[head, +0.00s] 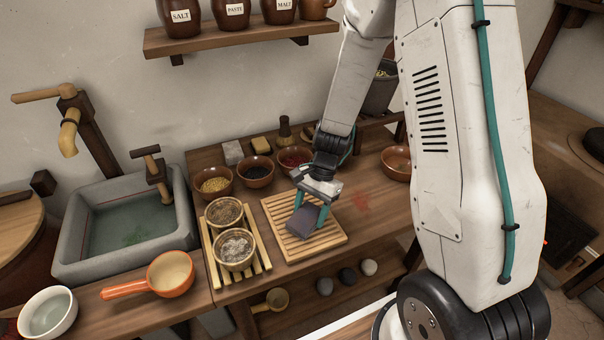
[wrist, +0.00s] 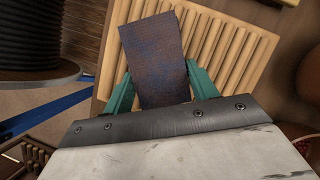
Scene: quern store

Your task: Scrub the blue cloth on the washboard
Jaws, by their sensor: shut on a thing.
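The washboard (head: 327,240) is a light wooden ribbed board lying on the wooden counter; it also fills much of the wrist view (wrist: 225,60). The blue cloth (head: 301,224) looks like a dark blue-purple folded pad. In the wrist view the cloth (wrist: 155,60) shows brownish patches over the blue. My gripper (head: 308,213) has teal fingers shut on the cloth from both sides, and the fingers also show in the wrist view (wrist: 158,92). The cloth is over the left middle of the washboard. I cannot tell whether its underside touches the ribs.
Two bowls on a slatted rack (head: 262,275) stand just left of the washboard. Bowls of spices, including a yellow one (head: 213,184), line the back. A stone sink (head: 70,240) is at left, an orange ladle (head: 165,274) in front. A bowl (head: 396,162) stands right; counter between is fairly clear.

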